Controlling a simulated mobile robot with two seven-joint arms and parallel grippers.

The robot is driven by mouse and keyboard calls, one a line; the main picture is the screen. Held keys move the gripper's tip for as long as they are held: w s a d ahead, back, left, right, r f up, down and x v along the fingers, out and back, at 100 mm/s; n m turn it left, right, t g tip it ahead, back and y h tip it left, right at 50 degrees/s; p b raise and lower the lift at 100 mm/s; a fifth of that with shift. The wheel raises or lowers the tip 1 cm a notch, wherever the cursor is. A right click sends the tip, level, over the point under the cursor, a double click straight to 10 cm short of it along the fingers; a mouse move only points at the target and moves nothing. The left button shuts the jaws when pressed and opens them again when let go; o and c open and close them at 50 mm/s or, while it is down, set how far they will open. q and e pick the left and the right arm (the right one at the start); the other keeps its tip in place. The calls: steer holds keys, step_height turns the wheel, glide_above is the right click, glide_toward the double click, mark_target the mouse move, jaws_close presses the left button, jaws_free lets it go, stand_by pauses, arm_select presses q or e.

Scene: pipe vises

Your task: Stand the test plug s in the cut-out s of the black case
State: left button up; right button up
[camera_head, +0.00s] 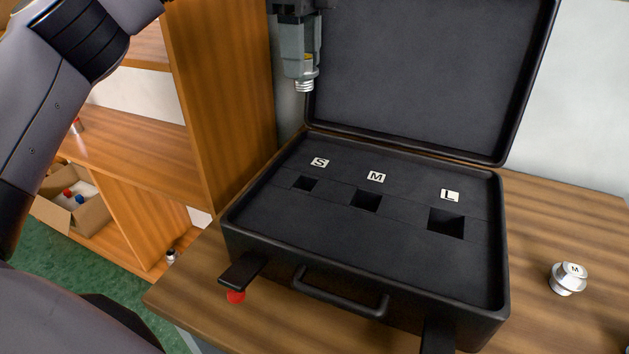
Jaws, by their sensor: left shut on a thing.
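The black case (262,226) stands open on the wooden table. Its foam has three square cut-outs in a row: cut-out s (305,183) at the left, M in the middle and L at the right. All three look empty. My left gripper (302,72) points down at the top of the view, in front of the lid and above the S side of the case. It is shut on a small silver plug, test plug s (304,87), whose threaded end sticks out below the fingers. The plug's label is hidden. My right gripper is not in view.
A silver plug marked M (568,278) lies on the table right of the case. The raised lid (430,70) stands behind the cut-outs. A wooden shelf (225,100) and a cardboard box (75,220) are at the left. A red object (235,296) shows below the left latch.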

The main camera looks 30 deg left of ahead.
mark_target(301, 90)
arm_select(q)
steer(key=f+b, duration=0.2)
steer(key=f, duration=0.4)
steer(key=shift+s+f, duration=0.15)
steer(key=shift+s, duration=0.05)
step_height(301, 90, down, 13)
steer(key=shift+f, duration=0.2)
steer(key=shift+f, duration=0.2)
steer(key=o, duration=1.2)
steer(key=shift+w, duration=0.1)
